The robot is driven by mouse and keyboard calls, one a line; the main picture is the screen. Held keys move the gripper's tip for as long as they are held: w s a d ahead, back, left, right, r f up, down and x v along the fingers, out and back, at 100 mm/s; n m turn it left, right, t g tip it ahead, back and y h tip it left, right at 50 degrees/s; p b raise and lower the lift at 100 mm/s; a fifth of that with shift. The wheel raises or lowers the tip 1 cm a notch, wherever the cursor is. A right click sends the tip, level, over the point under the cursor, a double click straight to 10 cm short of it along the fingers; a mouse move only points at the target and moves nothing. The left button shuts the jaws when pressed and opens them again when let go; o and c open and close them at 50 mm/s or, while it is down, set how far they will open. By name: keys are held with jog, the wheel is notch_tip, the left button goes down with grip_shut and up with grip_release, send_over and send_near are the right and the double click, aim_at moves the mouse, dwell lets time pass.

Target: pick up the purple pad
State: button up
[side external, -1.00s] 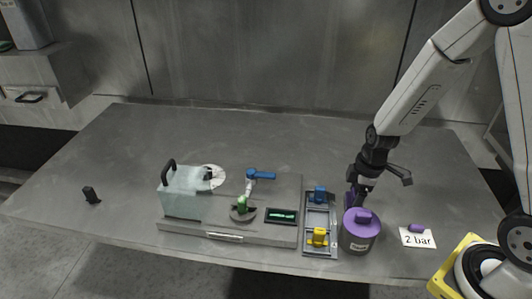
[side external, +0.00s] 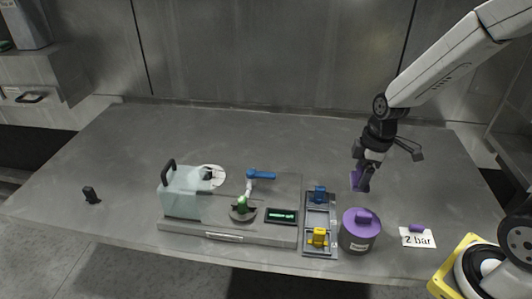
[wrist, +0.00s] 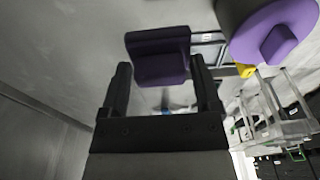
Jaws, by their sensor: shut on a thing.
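The purple pad (wrist: 160,58) is held between the two fingers of my gripper (wrist: 160,92) in the wrist view. In the side view the purple pad (side external: 355,180) shows at the tips of my gripper (side external: 361,182), above the table behind the purple-lidded pot. My gripper is shut on it. Part of the pad is hidden by the fingers in the side view.
A grey pot with a purple lid (side external: 361,220) stands just in front of my gripper. Left of it are a rack with blue and yellow clips (side external: 333,245) and a washer unit (side external: 230,228). A "2 bar" card (side external: 416,240) lies to the right. The table behind is clear.

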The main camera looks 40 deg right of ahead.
aim_at(351, 179)
jog(key=shift+r, duration=1.3)
jog(key=o, duration=0.6)
jog(key=shift+c, duration=0.2)
jog(key=c, duration=0.4)
jog(key=shift+w+a+r, duration=0.15)
jog(key=shift+w+a, duration=0.25)
jog(key=shift+w, duration=0.2)
jog(key=w+a+r+n, duration=0.1)
jog(key=w+a+n, duration=0.2)
jog(key=a, duration=0.4)
jog(key=w+a+r+n, duration=0.2)
jog(key=w+a, duration=0.3)
jog(key=a, duration=0.3)
jog(key=w+a+r+n+g, duration=0.1)
jog(key=w+a+n, duration=0.3)
jog(key=a, duration=0.4)
jog(key=shift+w+a+r, duration=0.25)
jog(key=shift+w+r, duration=0.3)
jog(key=shift+r, duration=0.2)
